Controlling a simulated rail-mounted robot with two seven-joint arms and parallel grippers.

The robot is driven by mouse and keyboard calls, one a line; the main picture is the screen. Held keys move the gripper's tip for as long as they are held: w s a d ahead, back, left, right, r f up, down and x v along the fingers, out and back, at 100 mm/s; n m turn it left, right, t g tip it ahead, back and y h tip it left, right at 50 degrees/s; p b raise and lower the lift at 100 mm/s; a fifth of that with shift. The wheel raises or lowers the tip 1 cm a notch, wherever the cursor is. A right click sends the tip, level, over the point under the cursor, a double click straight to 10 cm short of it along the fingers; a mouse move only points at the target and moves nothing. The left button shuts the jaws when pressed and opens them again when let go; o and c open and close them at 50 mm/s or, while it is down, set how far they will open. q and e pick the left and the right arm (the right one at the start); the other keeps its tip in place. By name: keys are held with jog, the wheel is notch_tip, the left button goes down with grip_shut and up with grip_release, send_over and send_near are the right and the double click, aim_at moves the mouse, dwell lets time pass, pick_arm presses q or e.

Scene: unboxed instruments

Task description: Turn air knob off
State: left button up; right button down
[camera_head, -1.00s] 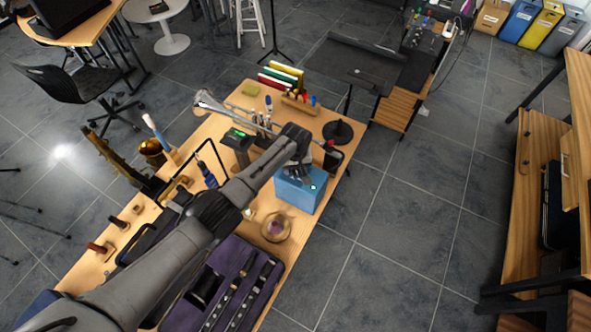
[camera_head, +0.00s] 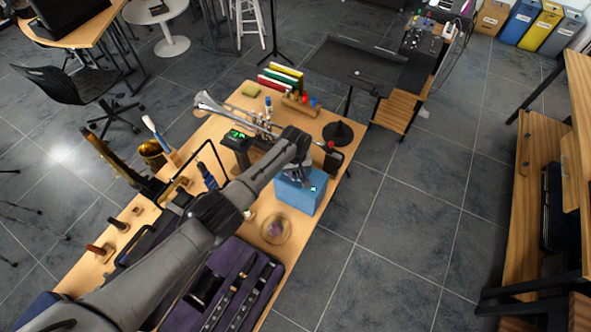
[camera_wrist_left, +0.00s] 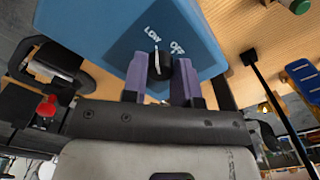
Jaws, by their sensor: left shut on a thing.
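The blue box (camera_head: 298,194) stands near the right edge of the workbench in the head view. In the left wrist view its blue face (camera_wrist_left: 110,25) fills the top, with the words LOW and OFF around a black knob (camera_wrist_left: 158,64). My right gripper is not in view.
On the workbench (camera_head: 240,99) stand a trumpet (camera_head: 228,112), a black cone-shaped stand (camera_head: 338,131), a glass dish (camera_head: 275,228) and an open purple-lined case (camera_head: 225,285). Clear floor lies right of the bench.

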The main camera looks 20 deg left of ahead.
pick_arm(q)
jog(key=shift+m, duration=1)
jog(key=m, duration=0.3)
jog(key=shift+m+p, duration=0.3)
jog(key=shift+p, duration=0.1)
jog(key=m, duration=0.3)
jog(key=shift+m, duration=1.5)
jog(key=o, duration=0.9)
